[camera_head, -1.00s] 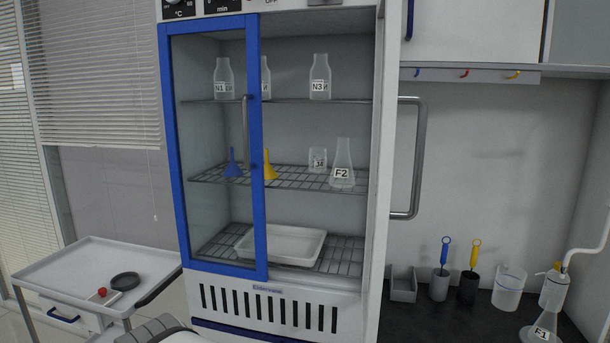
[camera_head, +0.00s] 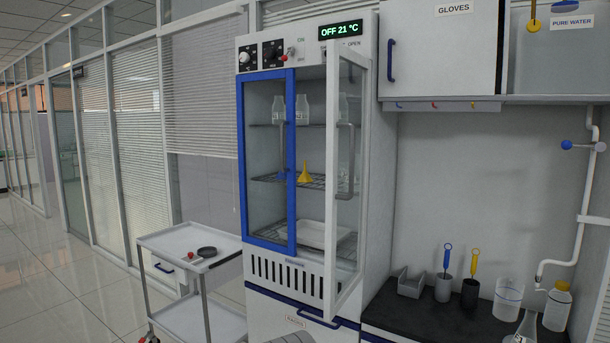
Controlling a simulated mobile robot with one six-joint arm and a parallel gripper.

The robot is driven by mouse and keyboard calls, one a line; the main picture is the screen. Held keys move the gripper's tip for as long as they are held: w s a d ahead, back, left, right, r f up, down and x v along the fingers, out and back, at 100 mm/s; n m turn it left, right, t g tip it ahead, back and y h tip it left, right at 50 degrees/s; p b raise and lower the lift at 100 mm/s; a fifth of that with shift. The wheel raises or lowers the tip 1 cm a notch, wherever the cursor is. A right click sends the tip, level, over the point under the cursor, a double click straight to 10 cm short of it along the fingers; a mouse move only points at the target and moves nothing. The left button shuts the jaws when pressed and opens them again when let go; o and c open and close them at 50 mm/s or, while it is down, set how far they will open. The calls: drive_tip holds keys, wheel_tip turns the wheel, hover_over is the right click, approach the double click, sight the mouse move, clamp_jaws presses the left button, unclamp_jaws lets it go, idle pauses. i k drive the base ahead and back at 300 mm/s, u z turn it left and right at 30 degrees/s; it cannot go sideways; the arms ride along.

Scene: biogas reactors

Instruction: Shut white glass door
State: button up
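The white glass door (camera_head: 332,230) is the right-hand door of the tall cabinet. It stands ajar, hinged at the cabinet's right side, with its free edge sticking out toward me. Its grey bar handle (camera_head: 351,165) shows upright against the glass. The blue-framed glass door (camera_head: 291,165) covers the cabinet's left half and appears shut. My gripper is not in view. A grey part at the bottom edge may be mine, but I cannot tell which.
Inside the cabinet stand bottles (camera_head: 302,109), a yellow funnel (camera_head: 304,173) and a white tray (camera_head: 318,235). A trolley (camera_head: 185,240) stands left of the cabinet. A dark counter (camera_head: 435,317) with a beaker (camera_head: 507,300) is at right. Floor at left is clear.

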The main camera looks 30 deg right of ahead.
sight(336, 51)
drive_tip(key=z, duration=1)
drive_tip(key=i, duration=0.95)
drive_tip(key=z, duration=0.05)
drive_tip(key=k, duration=1.25)
drive_tip(key=z, duration=0.1)
drive_tip(key=i, duration=0.8)
drive_tip(key=z, duration=0.2)
